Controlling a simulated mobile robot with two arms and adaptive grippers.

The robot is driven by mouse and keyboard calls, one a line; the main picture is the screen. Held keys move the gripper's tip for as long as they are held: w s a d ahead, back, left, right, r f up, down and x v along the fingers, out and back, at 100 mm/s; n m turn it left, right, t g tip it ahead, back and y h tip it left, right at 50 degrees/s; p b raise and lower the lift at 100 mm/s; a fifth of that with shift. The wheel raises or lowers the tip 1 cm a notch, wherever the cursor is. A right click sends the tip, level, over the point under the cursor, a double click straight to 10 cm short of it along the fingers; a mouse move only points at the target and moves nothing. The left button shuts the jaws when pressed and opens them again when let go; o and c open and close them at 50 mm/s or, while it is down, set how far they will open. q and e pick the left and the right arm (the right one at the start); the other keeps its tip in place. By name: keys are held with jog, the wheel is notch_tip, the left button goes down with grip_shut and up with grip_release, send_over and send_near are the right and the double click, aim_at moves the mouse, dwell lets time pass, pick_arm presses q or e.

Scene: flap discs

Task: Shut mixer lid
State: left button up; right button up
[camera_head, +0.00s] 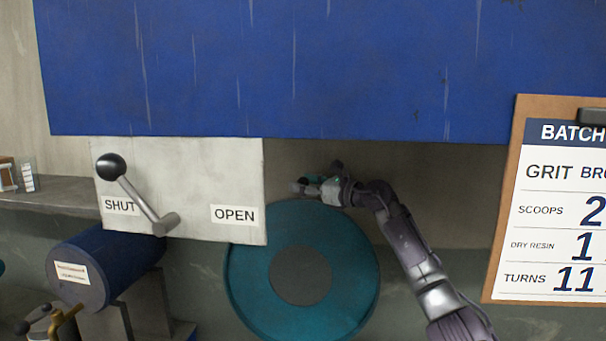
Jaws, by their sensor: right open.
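A round teal disc-shaped part (243,275) with a dark grey centre (300,275) stands below the blue housing. It looks like part of the mixer, but I cannot tell whether it is the lid or the drum. My right gripper (314,187) is open at its top rim, just under the housing; I cannot tell whether it touches. A lever with a black ball knob (110,166) sits on a pale plate (210,175) labelled SHUT and OPEN. Its knob points up and left, on the SHUT side. My left gripper is not in view.
The large blue housing (280,65) spans the top, close above my right gripper. A clipboard batch sheet (555,215) hangs at the right. Brass fittings (66,318) show at the bottom left.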

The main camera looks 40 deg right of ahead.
jog(key=shift+w+a, duration=0.1)
jog(key=shift+w, duration=0.15)
grip_shut()
jog(key=shift+f, duration=0.1)
dwell(0.3)
